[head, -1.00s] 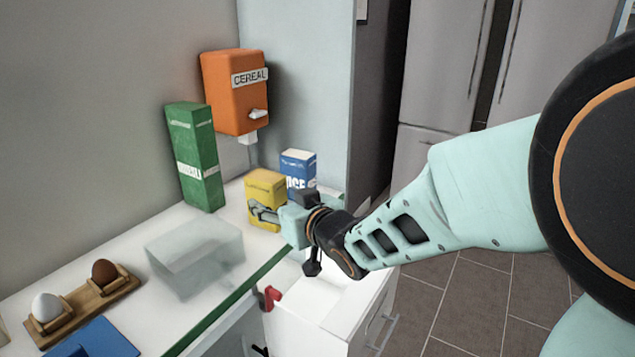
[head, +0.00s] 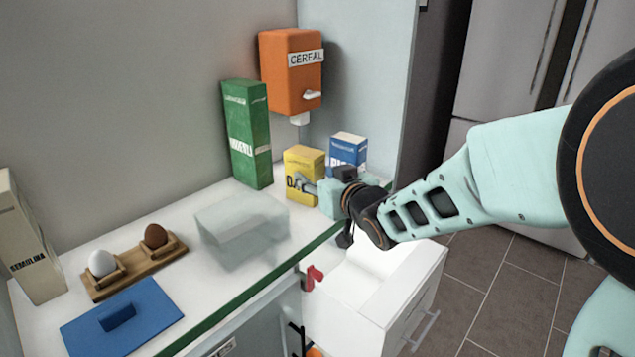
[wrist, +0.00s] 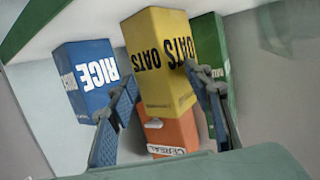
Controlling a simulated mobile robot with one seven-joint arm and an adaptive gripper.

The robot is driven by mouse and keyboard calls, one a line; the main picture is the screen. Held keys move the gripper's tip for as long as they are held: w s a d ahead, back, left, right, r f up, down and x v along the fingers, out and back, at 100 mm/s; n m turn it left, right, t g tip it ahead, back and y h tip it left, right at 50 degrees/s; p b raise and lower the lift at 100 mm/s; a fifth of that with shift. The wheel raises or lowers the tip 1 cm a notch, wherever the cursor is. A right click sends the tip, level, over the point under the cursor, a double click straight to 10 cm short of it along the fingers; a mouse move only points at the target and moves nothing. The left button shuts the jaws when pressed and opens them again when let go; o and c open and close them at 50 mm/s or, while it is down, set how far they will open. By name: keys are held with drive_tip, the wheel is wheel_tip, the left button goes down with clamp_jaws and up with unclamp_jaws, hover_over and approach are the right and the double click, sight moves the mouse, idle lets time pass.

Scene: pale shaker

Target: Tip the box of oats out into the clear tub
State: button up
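The yellow oats box (head: 304,165) stands upright on the counter, between the green box and the blue rice box. It also shows upside down in the wrist view (wrist: 158,60). My gripper (head: 305,186) is at the near side of the oats box. In the wrist view my gripper (wrist: 160,78) is open, with one finger towards each side of the box; whether the pads touch it, I cannot tell. The clear tub (head: 242,222) stands on the counter left of the oats box, its inside looking empty.
A green box (head: 247,130) and blue rice box (head: 349,147) flank the oats. An orange cereal dispenser (head: 290,75) hangs above. Left are an egg holder (head: 135,270), a blue lid-like slab (head: 145,300) and a semolina box (head: 30,240). An open white drawer (head: 370,300) is below.

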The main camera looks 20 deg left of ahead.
drive_tip(key=c, duration=0.8)
drive_tip(key=shift+r+p, duration=2.4)
drive_tip(key=shift+r, duration=0.7)
